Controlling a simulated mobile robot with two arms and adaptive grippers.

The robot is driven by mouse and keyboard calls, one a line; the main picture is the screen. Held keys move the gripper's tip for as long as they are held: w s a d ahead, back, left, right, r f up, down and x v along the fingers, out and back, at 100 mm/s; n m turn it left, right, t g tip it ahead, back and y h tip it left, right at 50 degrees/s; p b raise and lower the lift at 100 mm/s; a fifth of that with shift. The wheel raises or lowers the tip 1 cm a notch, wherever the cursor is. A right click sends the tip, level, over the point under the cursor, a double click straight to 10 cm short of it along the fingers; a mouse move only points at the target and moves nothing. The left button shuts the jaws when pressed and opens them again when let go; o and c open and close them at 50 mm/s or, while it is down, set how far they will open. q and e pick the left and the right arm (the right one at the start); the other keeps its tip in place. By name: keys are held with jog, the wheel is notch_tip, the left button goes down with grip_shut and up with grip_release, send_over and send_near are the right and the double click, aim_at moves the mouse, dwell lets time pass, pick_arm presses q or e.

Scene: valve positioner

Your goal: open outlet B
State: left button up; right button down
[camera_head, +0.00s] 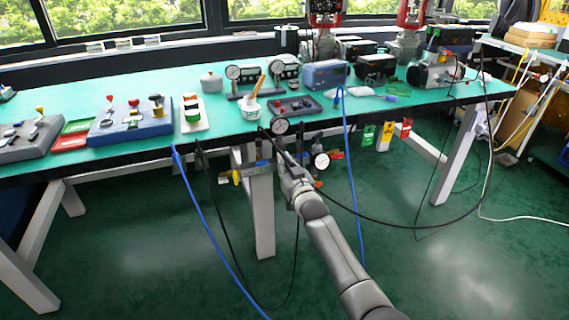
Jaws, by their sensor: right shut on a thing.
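A valve manifold with small fittings hangs under the front edge of the green bench. It has a yellow handle (236,177) on its left and a red handle (336,155) on its right. Two round gauges, an upper one (281,126) and a lower one (322,160), show beside it. My right gripper (287,162) reaches in from the lower right and is shut on a part of the manifold between the two handles. My wrist and fingers hide that part, so I cannot tell its shape, its angle or any outlet label. My left gripper is not in view.
A black hose (392,225) and blue hoses (212,228) hang below the bench (85,118). A white bench leg (262,212) stands just left of my gripper. Green, yellow and red tags (386,137) hang to the right. The floor in front is clear.

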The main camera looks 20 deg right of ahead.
jog(key=shift+f, duration=0.15)
jog(key=c, duration=1.6)
grip_release()
jog(key=shift+o, duration=0.2)
jog(key=s, duration=1.2)
jog(key=shift+d, duration=0.2)
